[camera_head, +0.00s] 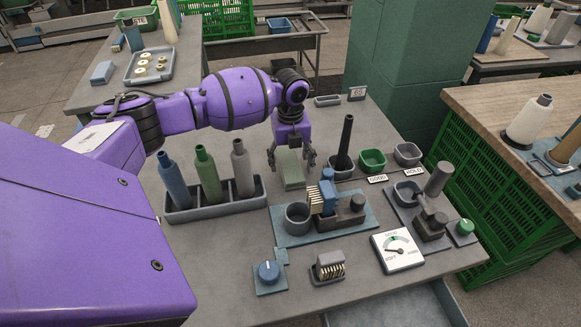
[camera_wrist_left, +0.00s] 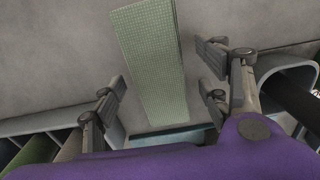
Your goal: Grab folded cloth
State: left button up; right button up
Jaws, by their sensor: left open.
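The folded cloth (camera_head: 290,169) is a pale green strip lying flat on the grey table, right of the bottle tray. In the left wrist view the cloth (camera_wrist_left: 154,62) shows a fine grid weave and runs from the top edge down between my fingers. My left gripper (camera_head: 292,165) points down over the cloth, with its fingers apart on either side of it. In the left wrist view the left gripper (camera_wrist_left: 165,92) is open, and nothing is held between the fingertips. I cannot tell the exact height above the cloth. My right gripper is not in view.
A tray (camera_head: 216,210) with blue, green and grey bottles stands left of the cloth. A bin with a dark rod (camera_head: 345,143), a green bin (camera_head: 372,161) and a grey bin (camera_head: 407,154) stand to the right. A blue mat (camera_head: 285,238) with a brush fixture lies in front.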

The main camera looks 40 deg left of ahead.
pick_arm(q)
jog(key=shift+r, duration=0.1)
jog(key=c, duration=1.2)
